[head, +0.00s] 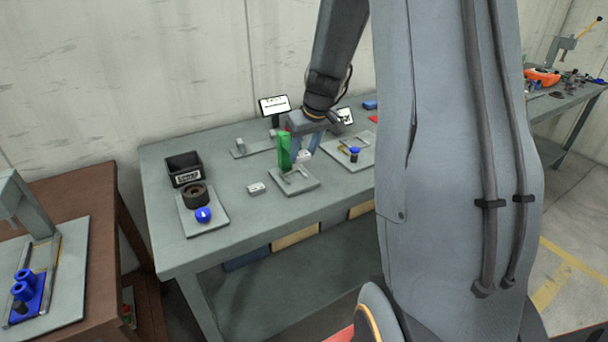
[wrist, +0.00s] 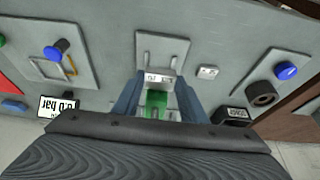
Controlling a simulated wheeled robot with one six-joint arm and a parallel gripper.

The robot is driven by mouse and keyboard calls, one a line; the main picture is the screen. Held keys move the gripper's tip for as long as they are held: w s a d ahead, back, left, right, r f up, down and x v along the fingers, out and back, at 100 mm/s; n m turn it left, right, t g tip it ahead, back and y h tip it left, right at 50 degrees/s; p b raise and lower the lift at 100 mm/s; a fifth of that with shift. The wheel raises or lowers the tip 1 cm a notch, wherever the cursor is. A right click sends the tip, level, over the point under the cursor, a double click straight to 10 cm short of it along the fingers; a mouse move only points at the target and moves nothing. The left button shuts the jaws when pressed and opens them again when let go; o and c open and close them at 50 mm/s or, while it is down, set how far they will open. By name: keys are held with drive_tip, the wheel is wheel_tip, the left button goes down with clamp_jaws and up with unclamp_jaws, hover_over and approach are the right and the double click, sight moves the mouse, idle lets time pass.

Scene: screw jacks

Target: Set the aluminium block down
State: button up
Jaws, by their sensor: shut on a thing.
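My gripper (head: 305,153) reaches down over the middle of the bench, its two blue fingers shut on a small pale aluminium block (head: 304,157). In the wrist view the block (wrist: 158,77), with dark marks on its face, sits between the fingertips. It is beside the upright green piece (head: 284,150) and over or near the back of the middle grey plate (head: 293,184), which carries a small metal frame. I cannot tell whether the block touches anything below. The green piece also shows between the fingers in the wrist view (wrist: 156,100).
Another small pale block (head: 256,188) lies on the bench left of the middle plate. Further left are a black labelled bin (head: 184,168), a dark ring (head: 195,194) and a blue knob (head: 203,214). A plate with a blue-topped screw (head: 354,154) stands at right.

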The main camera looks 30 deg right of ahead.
hover_over(301, 185)
drive_tip(key=s, duration=0.1)
drive_tip(key=f, duration=0.6)
drive_tip(key=shift+s+f, duration=0.15)
drive_tip(key=shift+s, duration=0.05)
drive_tip(key=shift+d+f, duration=0.1)
drive_tip(key=shift+f, duration=1.6)
drive_tip(key=shift+f+b, duration=0.15)
drive_tip(key=shift+b, duration=0.4)
drive_tip(key=o, duration=1.2)
drive_tip(key=shift+r+p, duration=0.3)
drive_tip(key=shift+r, duration=0.1)
drive_tip(key=b+v, duration=0.2)
drive_tip(key=v, duration=0.9)
drive_tip(key=s+a+f+g, duration=0.1)
drive_tip(key=s+a, duration=0.5)
drive_tip(key=s+a+f+g, duration=0.1)
drive_tip(key=s+a, duration=0.4)
drive_tip(key=s, duration=0.1)
drive_tip(key=s+a+f+g, duration=0.1)
drive_tip(key=s+a, duration=0.5)
drive_tip(key=shift+s+a, duration=0.25)
drive_tip(key=shift+a, duration=0.05)
